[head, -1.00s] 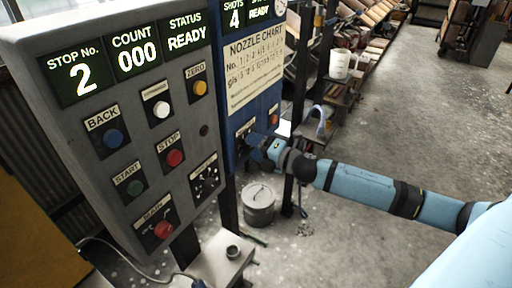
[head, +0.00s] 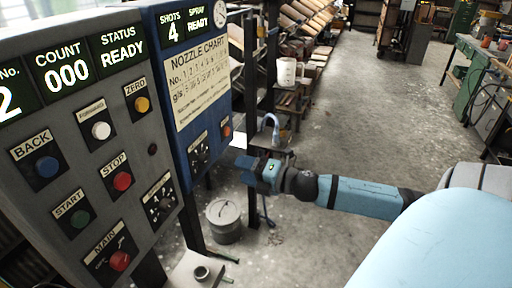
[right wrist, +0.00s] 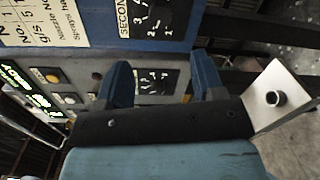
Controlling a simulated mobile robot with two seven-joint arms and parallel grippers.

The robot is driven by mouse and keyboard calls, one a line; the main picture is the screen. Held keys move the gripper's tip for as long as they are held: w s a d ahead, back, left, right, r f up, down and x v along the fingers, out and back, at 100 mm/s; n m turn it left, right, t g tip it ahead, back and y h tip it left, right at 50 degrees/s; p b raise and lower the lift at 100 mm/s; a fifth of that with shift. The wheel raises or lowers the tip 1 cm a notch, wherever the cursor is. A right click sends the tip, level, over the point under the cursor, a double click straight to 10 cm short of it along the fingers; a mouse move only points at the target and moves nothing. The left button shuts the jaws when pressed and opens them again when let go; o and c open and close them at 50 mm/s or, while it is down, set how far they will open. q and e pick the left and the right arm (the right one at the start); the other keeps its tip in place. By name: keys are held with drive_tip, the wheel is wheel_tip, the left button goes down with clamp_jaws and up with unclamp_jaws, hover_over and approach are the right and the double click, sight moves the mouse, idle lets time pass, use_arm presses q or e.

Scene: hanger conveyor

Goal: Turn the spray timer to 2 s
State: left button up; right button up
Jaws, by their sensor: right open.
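The spray timer is a black dial (head: 199,152) with white marks, low on the blue control box (head: 183,100). In the right wrist view the dial (right wrist: 155,18), labelled SECONDS, is cut off at the top edge; numbers including 2 and 1 show. I cannot tell which number its pointer is on. My right gripper (head: 244,172) is to the right of the dial and slightly below it, clear of it. In the right wrist view the two blue fingers (right wrist: 163,78) are apart with nothing between them. My left gripper is not in view.
The grey panel (head: 125,145) at left carries buttons and another dial (head: 160,204). An orange button (head: 226,131) is beside the timer. A lidded metal pot (head: 224,219) stands on the floor below. Open floor lies to the right.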

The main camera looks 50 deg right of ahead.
drive_tip(key=shift+v, duration=1.35)
drive_tip(key=shift+s, duration=0.1)
drive_tip(key=s+a+f+m+g+h+p, duration=0.2)
drive_tip(key=s+a+f+m+h+p, duration=0.35)
drive_tip(key=f+m, duration=0.7)
drive_tip(key=s+a+f+m+g+y+p, duration=0.1)
drive_tip(key=s+a+m, duration=0.3)
drive_tip(key=a, duration=0.4)
drive_tip(key=s+a+f+m+g+y+p, duration=0.1)
drive_tip(key=s+a+f+m, duration=0.3)
drive_tip(key=a, duration=0.4)
drive_tip(key=shift+s+a+f+m+g+y+p, duration=0.15)
drive_tip(key=shift+s+f+m+g+y+p, duration=0.15)
drive_tip(key=shift+m+g+p, duration=0.55)
drive_tip(key=shift+w+r, duration=0.1)
drive_tip(key=shift+w, duration=0.05)
